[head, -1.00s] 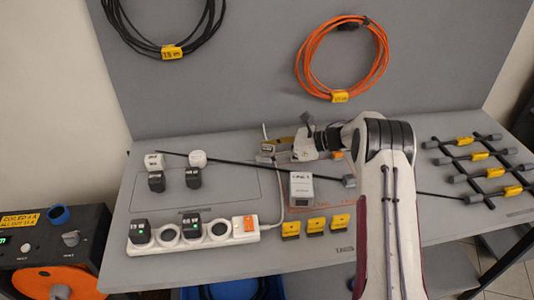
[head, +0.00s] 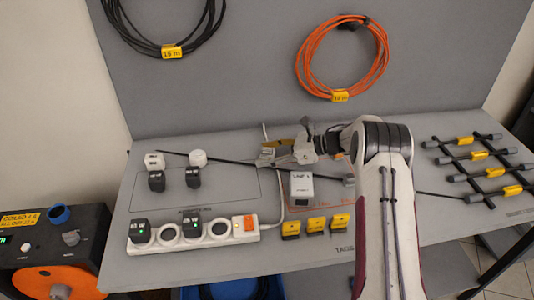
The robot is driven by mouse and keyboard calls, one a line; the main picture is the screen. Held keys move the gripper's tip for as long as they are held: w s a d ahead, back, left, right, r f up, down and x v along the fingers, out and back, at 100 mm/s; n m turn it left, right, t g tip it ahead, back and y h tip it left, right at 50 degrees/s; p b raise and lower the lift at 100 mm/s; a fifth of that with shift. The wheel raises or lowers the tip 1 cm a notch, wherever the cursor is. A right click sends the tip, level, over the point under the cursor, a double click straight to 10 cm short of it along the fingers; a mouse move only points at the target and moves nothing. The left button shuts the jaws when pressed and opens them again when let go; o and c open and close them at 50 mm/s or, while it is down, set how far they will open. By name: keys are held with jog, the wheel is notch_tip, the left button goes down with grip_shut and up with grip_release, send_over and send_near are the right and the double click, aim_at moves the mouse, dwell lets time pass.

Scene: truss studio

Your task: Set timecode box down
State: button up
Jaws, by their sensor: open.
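My gripper (head: 262,157) is open, over the back middle of the grey table, with its fingers pointing left. A small dark and yellowish item (head: 284,142) shows just behind the fingers, partly hidden by them. It may be the timecode box, but its label is too small to read, and I cannot tell whether it touches the fingers. A white box with a printed label (head: 301,190) stands on the table in front of the gripper, apart from it.
A white power strip (head: 193,235) with black plugs lies at the front left. Several yellow tags (head: 315,225) sit at the front edge. A black cable rack (head: 480,165) is at the right. A thin black rod (head: 232,168) crosses the table. Coiled cables hang on the back panel.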

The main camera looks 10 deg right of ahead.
jog(key=shift+r, duration=0.1)
jog(key=shift+r, duration=0.1)
jog(key=v, duration=1.2)
dwell(0.4)
